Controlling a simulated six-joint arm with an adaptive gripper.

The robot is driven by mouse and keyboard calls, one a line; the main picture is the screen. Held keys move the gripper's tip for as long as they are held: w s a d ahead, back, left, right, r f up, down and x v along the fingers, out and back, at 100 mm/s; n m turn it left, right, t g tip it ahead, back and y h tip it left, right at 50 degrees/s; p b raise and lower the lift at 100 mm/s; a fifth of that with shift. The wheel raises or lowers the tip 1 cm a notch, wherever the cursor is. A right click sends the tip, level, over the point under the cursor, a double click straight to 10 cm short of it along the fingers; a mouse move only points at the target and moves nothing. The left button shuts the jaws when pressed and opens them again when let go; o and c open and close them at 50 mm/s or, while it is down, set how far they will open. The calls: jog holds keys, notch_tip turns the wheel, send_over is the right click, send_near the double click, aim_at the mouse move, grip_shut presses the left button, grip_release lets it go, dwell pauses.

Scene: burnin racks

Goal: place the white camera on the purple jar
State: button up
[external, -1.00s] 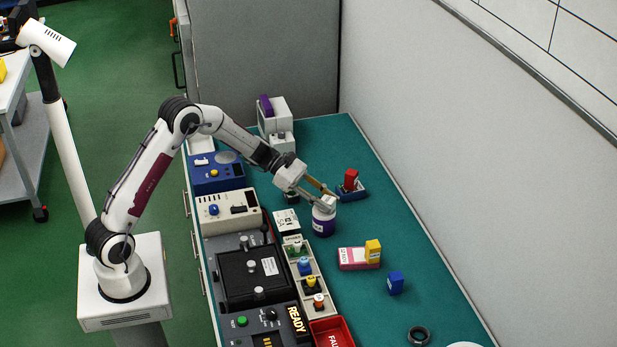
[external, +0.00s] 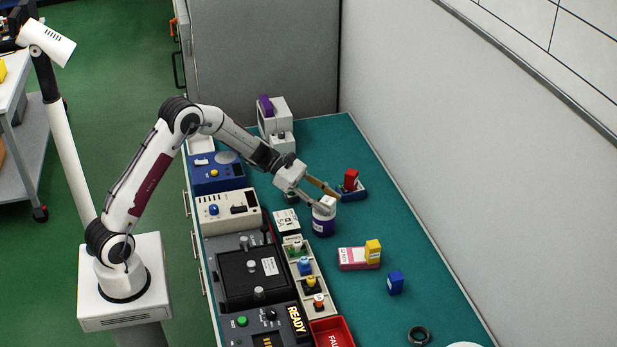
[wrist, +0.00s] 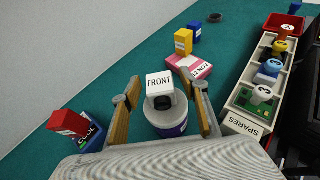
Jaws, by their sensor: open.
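The white camera (wrist: 159,84), a small block marked FRONT with a dark round part below, sits on the pale lid of the purple jar (wrist: 168,128). In the external view the camera (external: 327,201) shows on top of the jar (external: 323,224), which stands upright on the bench. My gripper (wrist: 165,90) is open, with one finger on each side of the camera and gaps visible in the wrist view. The lower part of the jar is partly hidden by my gripper body in that view.
A red block in a blue holder (external: 351,191) stands behind the jar. A pink box (external: 352,259) with a yellow block (external: 373,251) and a blue block (external: 395,283) are to the right. The spares tray (wrist: 246,122) runs alongside. Green mat around the jar is clear.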

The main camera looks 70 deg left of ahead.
jog(key=v, duration=1.2)
dwell(0.7)
jog(key=w+r+n+t+y, duration=0.4)
jog(key=r+n+y, duration=0.3)
jog(key=r+n, duration=0.6)
jog(key=s+r+n+y, duration=0.5)
jog(key=s+r+n, duration=0.15)
jog(key=n, duration=0.55)
jog(key=s+d+f+n+g+h, duration=0.1)
jog(key=s+d+f+n, duration=0.3)
jog(key=s, duration=0.6)
jog(key=s+d+f+n+g, duration=0.4)
jog(key=s+d+n, duration=0.2)
jog(key=s+n, duration=0.3)
jog(key=s+d+f+n+g+h, duration=0.1)
jog(key=s+d+f+n, duration=0.3)
jog(key=s, duration=0.9)
jog(key=d+n+g, duration=0.1)
jog(key=n, duration=0.2)
jog(key=shift+s+d+g+h, duration=0.2)
jog(key=shift+g+h, duration=0.1)
jog(key=shift+g, duration=0.1)
